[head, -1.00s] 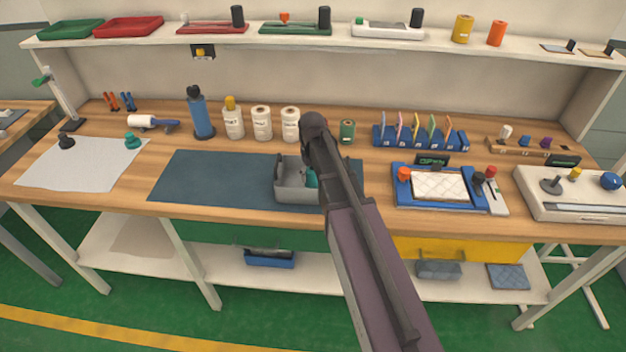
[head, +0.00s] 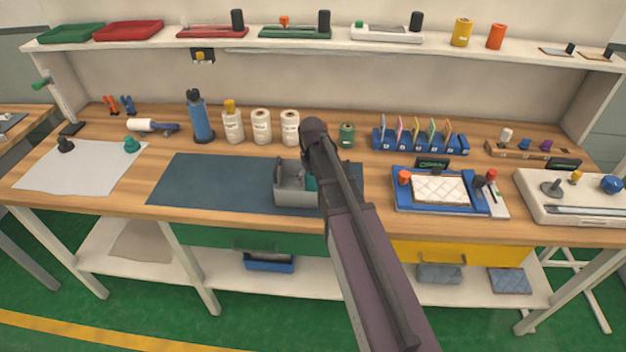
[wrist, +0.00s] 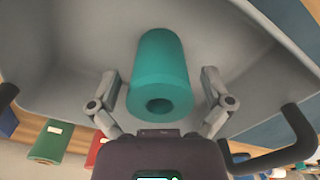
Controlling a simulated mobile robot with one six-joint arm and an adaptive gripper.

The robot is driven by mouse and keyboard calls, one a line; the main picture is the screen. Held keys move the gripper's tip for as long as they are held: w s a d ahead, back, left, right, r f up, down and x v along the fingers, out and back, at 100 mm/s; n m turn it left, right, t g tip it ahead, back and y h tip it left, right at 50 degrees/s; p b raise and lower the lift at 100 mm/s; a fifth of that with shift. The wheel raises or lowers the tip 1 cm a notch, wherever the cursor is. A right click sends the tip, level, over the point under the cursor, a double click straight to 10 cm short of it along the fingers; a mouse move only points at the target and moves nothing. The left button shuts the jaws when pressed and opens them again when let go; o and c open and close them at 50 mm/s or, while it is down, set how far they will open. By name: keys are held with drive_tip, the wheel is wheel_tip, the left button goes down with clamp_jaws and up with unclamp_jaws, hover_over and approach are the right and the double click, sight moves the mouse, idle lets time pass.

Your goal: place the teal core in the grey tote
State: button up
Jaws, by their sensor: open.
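The grey tote (head: 297,199) sits on the dark blue mat, left of my arm. The teal core (head: 311,184) shows inside it, partly hidden by my arm. In the wrist view the core (wrist: 165,60) is a teal cylinder with a round hole in its near end. It is inside the grey tote (wrist: 75,35), against the pale grey inner surface. My gripper (wrist: 162,90) is open, with one finger on each side of the core and visible gaps between. In the head view my arm hides most of the gripper.
The dark blue mat (head: 215,183) has free room left of the tote. White spools (head: 261,126) and a blue bottle (head: 199,115) stand behind it. A blue tray with a white quilted pad (head: 440,188) lies right of my arm.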

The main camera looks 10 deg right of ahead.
drive_tip(key=shift+r, duration=0.15)
wheel_tip(320, 180, up, 12)
drive_tip(key=p, duration=1.2)
idle(0.9)
drive_tip(key=s+m, duration=0.2)
drive_tip(key=s, duration=1.5)
drive_tip(key=shift+m, duration=0.3)
drive_tip(key=shift+f, duration=0.25)
